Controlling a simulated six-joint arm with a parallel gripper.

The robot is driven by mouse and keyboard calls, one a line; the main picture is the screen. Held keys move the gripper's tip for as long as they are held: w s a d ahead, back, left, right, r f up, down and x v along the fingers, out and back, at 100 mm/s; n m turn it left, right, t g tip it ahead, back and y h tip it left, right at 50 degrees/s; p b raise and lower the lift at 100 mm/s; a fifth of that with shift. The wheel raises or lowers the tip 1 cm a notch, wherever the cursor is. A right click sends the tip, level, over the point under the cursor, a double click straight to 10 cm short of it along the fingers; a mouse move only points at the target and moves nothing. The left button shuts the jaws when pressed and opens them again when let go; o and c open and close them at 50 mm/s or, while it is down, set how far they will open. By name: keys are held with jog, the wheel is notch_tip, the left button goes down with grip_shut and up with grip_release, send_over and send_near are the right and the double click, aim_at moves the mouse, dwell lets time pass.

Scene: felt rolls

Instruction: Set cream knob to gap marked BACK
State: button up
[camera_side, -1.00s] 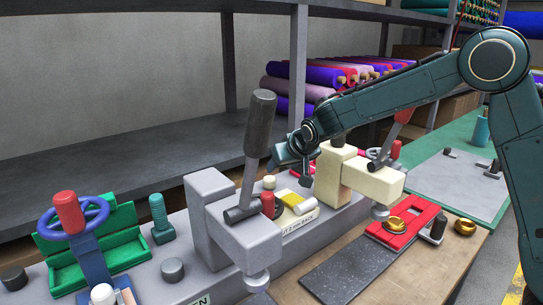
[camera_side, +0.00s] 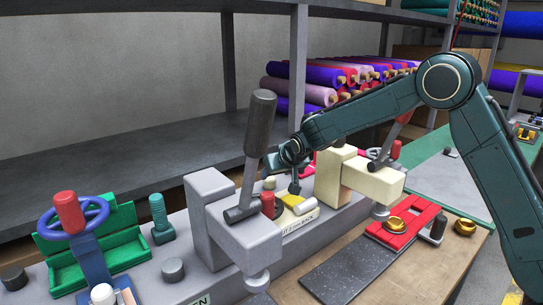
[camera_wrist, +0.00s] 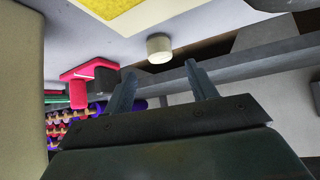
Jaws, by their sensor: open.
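A small cream knob (camera_side: 270,182) stands upright at the back of the grey bench fixture in the side view. In the wrist view the cream knob (camera_wrist: 159,47) lies just beyond and between my fingertips, not gripped. A cream plate (camera_side: 303,222) carries the lettering BACK on its front face, with a yellow piece (camera_side: 291,199) on top. The gap itself is too small to make out. My gripper (camera_side: 295,187) is open and empty, right of the cream knob and over the yellow piece; its two fingers (camera_wrist: 160,68) show apart in the wrist view.
A grey clamp (camera_side: 233,225) with a tall dark lever stands left of the plate; a cream clamp (camera_side: 358,178) stands close on the right. A red plate (camera_side: 404,226) with brass rings lies at right. Felt rolls (camera_side: 320,76) fill the back shelf.

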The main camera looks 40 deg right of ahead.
aim_at(271, 179)
jog(key=shift+x, duration=3.75)
jog(key=c, duration=1)
jog(key=shift+n+y, duration=0.3)
jog(key=shift+d+n+y, duration=0.1)
jog(key=shift+n+y, duration=0.5)
jog(key=shift+n, duration=0.2)
jog(key=shift+n+y, duration=0.9)
jog(key=shift+n, duration=0.3)
